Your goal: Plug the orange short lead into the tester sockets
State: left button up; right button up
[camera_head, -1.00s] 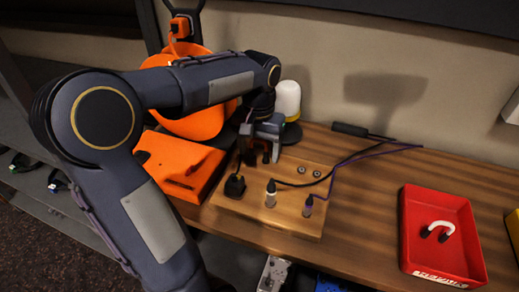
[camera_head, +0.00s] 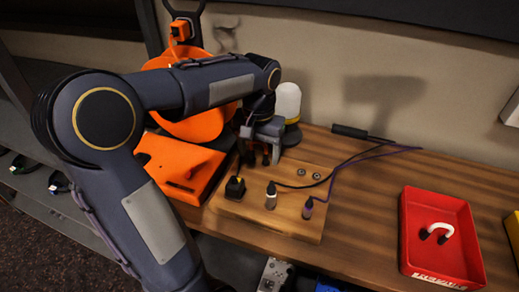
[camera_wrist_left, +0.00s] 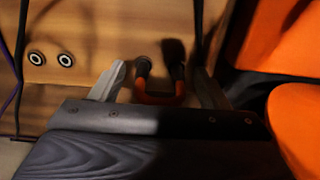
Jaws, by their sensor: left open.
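The orange short lead (camera_wrist_left: 160,98) is a small orange U with two black plugs, seen in the left wrist view. It lies between the spread fingers of my left gripper (camera_wrist_left: 158,74), which is open and apart from it on both sides. The plug ends meet or hover over the wooden board; I cannot tell which. Two round tester sockets (camera_wrist_left: 50,59) show to the left of the fingers. In the head view my left gripper (camera_head: 258,154) is over the back left of the tester board (camera_head: 247,208), left of the sockets (camera_head: 309,173). My right gripper is not in view.
A black block (camera_head: 235,187) and two probes (camera_head: 271,195) with dark cables stand on the board. An orange case (camera_head: 165,165) is to the left, a white-topped lamp (camera_head: 287,100) behind. A red tray (camera_head: 438,262) holds a white U-shaped lead. Wood between board and tray is clear.

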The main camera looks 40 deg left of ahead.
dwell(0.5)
pick_arm(q)
jog(key=c, duration=1.3)
jog(key=shift+r, duration=0.1)
jog(key=shift+r+p, duration=0.1)
jog(key=shift+p, duration=0.25)
jog(key=shift+r+p, duration=2.65)
jog(key=shift+r, duration=0.2)
